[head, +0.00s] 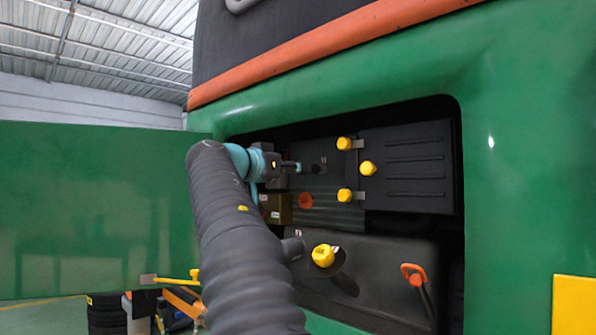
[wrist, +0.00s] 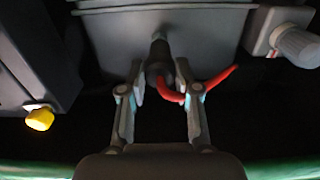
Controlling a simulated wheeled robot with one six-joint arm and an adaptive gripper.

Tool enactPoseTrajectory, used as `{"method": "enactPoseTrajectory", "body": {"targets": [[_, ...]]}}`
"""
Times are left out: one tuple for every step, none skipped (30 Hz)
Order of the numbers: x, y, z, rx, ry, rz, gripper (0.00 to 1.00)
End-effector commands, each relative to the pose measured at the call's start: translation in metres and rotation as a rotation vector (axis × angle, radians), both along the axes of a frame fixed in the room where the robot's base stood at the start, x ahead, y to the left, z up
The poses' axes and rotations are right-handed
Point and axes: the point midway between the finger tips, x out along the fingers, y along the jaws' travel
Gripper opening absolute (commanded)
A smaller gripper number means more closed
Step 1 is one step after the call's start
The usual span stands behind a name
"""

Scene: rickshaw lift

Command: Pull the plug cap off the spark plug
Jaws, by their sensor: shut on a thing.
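The plug cap (wrist: 158,68) is a dark cylinder with a red lead (wrist: 215,84) curving off to the right in the wrist view. My gripper (wrist: 160,82) is shut on it, one finger on each side. The cap's far end points at a grey block (wrist: 160,17). In the head view my gripper (head: 292,167) reaches into the dark engine bay, and the cap is too small and dark to make out there.
The bay opening is framed by a green body panel (head: 520,150), with an open green door (head: 90,210) at left. Several yellow caps, one a large yellow cap (head: 323,256), and an orange handle (head: 413,274) lie near my arm. A grey knob (wrist: 300,46) sits right in the wrist view.

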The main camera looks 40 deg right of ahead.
Motion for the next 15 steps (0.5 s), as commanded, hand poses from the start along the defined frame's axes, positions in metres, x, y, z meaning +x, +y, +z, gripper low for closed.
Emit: {"method": "enactPoseTrajectory", "body": {"targets": [[0.0,0.003,-0.001,0.0,-0.001,0.001,0.01],[0.0,0.004,-0.001,0.0,-0.001,0.001,0.01],[-0.001,0.006,-0.001,0.0,-0.001,0.0,0.01],[-0.001,0.007,-0.001,0.0,-0.001,0.0,0.01],[-0.001,0.008,0.0,0.0,-0.001,0.0,0.01],[-0.001,0.01,0.0,0.0,-0.001,0.0,0.01],[-0.001,0.011,0.0,0.0,-0.001,0.0,0.01],[-0.001,0.012,0.0,0.0,-0.001,0.0,0.01],[-0.001,0.014,0.0,0.0,0.0,0.001,0.01],[-0.001,0.015,0.0,0.0,0.0,0.001,0.01],[-0.001,0.017,0.0,0.0,0.0,0.001,0.01],[-0.001,0.018,0.0,0.0,0.0,0.001,0.01],[-0.002,0.02,0.0,0.0,0.0,0.001,0.01],[-0.002,0.021,0.0,0.0,0.0,0.001,0.01],[-0.002,0.022,0.0,0.001,0.0,0.0,0.01]]}}
